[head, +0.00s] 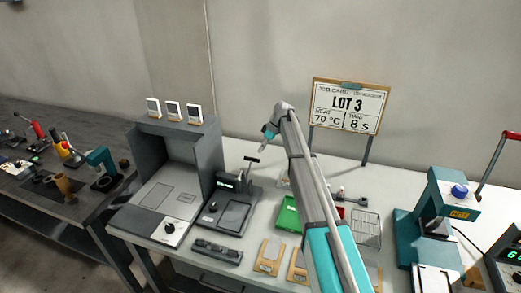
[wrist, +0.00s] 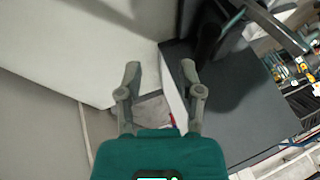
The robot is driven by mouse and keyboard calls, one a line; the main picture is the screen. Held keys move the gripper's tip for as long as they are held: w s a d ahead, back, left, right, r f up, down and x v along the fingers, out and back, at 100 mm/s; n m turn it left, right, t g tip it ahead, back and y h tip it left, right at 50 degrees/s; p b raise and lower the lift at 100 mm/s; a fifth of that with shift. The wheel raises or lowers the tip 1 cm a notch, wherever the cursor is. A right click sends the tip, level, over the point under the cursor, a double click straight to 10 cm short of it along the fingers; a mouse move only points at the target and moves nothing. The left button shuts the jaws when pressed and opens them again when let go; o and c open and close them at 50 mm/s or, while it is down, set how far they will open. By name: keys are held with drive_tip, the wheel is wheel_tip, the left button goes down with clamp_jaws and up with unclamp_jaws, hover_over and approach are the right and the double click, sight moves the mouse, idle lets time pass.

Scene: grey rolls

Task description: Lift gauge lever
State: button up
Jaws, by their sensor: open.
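The gauge (head: 231,205) is a dark grey bench device with a small lit display, standing on the white table right of the grey booth. A thin lever with a black crossbar (head: 251,159) sticks up at its top right. My gripper (head: 268,134) is small in the head view, above and slightly right of the lever and apart from it in the picture. In the wrist view my gripper (wrist: 160,70) is open, with nothing between its fingers. I cannot make out the lever in the wrist view.
The grey booth (head: 208,150) stands left of the gauge. A job card reading LOT 3 (head: 347,106) stands at the back. A green tray (head: 287,217), wire basket (head: 367,229) and teal press (head: 437,215) are to the right. A darker bench with tools is at far left.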

drive_tip(key=w+d+r+p, duration=0.2)
drive_tip(key=w+d+r, duration=0.1)
drive_tip(key=w+d, duration=0.1)
drive_tip(key=shift+w+d+p, duration=0.3)
drive_tip(key=shift+w+p, duration=0.1)
idle(0.8)
drive_tip(key=shift+s, duration=0.1)
idle(0.4)
drive_tip(key=s+d+m+h, duration=0.2)
drive_tip(key=s+d+m, duration=0.1)
drive_tip(key=s, duration=1.2)
drive_tip(key=s+d+f+m+t+h, duration=0.1)
drive_tip(key=s+d+m, duration=0.2)
drive_tip(key=s, duration=1.2)
drive_tip(key=s+d+f+m+t+h, duration=0.1)
drive_tip(key=s+d+m, duration=0.3)
drive_tip(key=s, duration=1.1)
drive_tip(key=m+h, duration=0.1)
drive_tip(key=m, duration=0.2)
drive_tip(key=shift+s+f+h, duration=0.25)
drive_tip(key=shift+s+h, duration=0.05)
drive_tip(key=shift+s, duration=0.1)
